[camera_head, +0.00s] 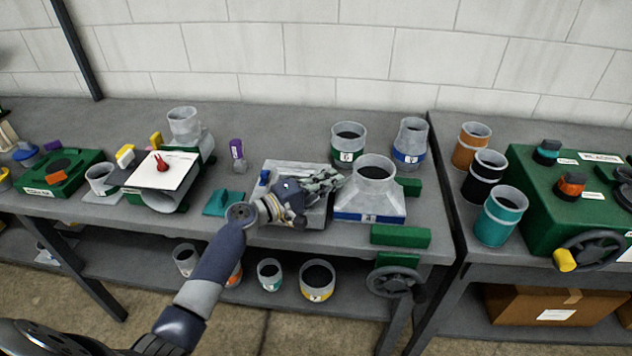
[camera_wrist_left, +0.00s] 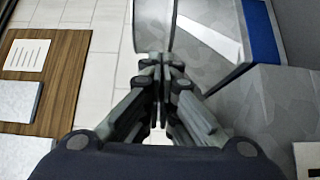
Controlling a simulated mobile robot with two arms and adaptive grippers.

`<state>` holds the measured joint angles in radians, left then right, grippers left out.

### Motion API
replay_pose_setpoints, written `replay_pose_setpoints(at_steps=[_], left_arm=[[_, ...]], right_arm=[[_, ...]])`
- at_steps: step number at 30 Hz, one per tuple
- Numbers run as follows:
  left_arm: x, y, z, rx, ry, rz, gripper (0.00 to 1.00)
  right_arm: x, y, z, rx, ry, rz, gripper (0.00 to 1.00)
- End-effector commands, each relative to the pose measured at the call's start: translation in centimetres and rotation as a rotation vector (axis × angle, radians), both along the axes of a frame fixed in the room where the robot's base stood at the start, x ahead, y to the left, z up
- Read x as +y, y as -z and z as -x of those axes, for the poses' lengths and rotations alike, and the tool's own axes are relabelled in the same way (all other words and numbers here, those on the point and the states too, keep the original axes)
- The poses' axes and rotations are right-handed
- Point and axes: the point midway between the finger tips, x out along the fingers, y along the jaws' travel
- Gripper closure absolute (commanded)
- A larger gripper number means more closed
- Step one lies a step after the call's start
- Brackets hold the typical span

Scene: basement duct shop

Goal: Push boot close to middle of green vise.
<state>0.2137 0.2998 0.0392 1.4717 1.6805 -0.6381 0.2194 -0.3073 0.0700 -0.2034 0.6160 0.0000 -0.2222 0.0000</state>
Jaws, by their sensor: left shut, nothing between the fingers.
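The boot (camera_head: 372,195) is a grey sheet-metal piece with a round collar on top and a wide rectangular base with a blue band. It stands upright near the bench's right end. The green vise shows a front jaw (camera_head: 400,236), a back green block (camera_head: 410,187) and a dark handwheel below; the boot hides part of it. The boot's right side is beside these green parts. My left gripper (camera_head: 338,180) is shut and empty at the boot's left side; contact is unclear. In the left wrist view, its fingers (camera_wrist_left: 162,75) point toward the boot (camera_wrist_left: 225,70). My right gripper is not in view.
A grey plate (camera_head: 290,167) lies under my left gripper. Two collars, green-banded (camera_head: 348,145) and blue-banded (camera_head: 410,143), stand behind the boot. The right bench holds several colored cylinders and a green machine (camera_head: 545,215). A teal piece (camera_head: 222,203) lies left of my forearm.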

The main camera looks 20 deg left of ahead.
Motion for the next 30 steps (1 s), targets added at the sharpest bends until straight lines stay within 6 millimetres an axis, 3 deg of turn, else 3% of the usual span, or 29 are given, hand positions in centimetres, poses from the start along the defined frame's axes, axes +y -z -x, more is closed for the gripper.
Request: replay_pose_setpoints(at_steps=[6,19,30], left_arm=[[-0.9,0.0,-1.5,0.0,0.0,0.0,1.0],[-1.3,0.1,-1.7,0.0,0.0,0.0,1.0],[-8.0,0.1,-3.3,0.0,0.001,0.001,1.0]], right_arm=[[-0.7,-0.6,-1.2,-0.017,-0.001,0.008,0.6],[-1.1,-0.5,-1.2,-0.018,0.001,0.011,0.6],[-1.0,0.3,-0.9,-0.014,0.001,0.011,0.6]])
